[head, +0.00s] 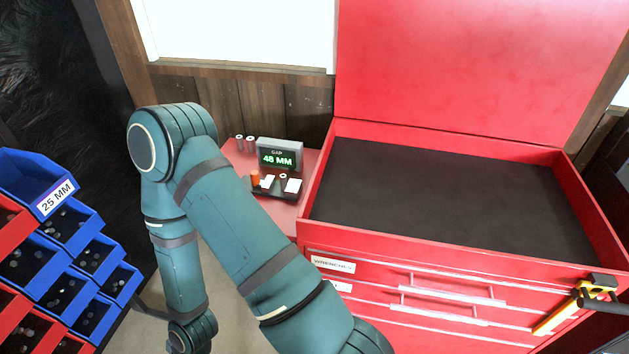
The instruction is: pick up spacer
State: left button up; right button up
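Two small grey cylinders (244,143), which look like spacers, stand at the back left of the red side surface, beside the grey display reading "GAP 48 MM" (279,155). A dark tray (270,190) in front of the display holds an orange cylinder (255,178), a small grey cylinder (283,179) and white labels. Blue bins (30,178) at the left hold small dark parts too small to make out; one is labelled "25 MM". Neither gripper is in view. One of my arms crosses the view and hides part of the red surface.
A red tool chest (318,205) with an open lid and bare dark liner fills the right. Its drawers are closed; one is labelled "WRENCHES". A yellow and black tool (562,314) is at its right front. Red bins (32,330) are among the blue ones.

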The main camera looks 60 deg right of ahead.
aim_at(282, 176)
jog(key=z, duration=1.9)
jog(key=i+j, duration=0.1)
jog(key=j, duration=0.15)
jog(key=i+j, duration=0.15)
jog(key=j, duration=0.15)
jog(key=i+j, duration=0.1)
jog(key=j, duration=0.15)
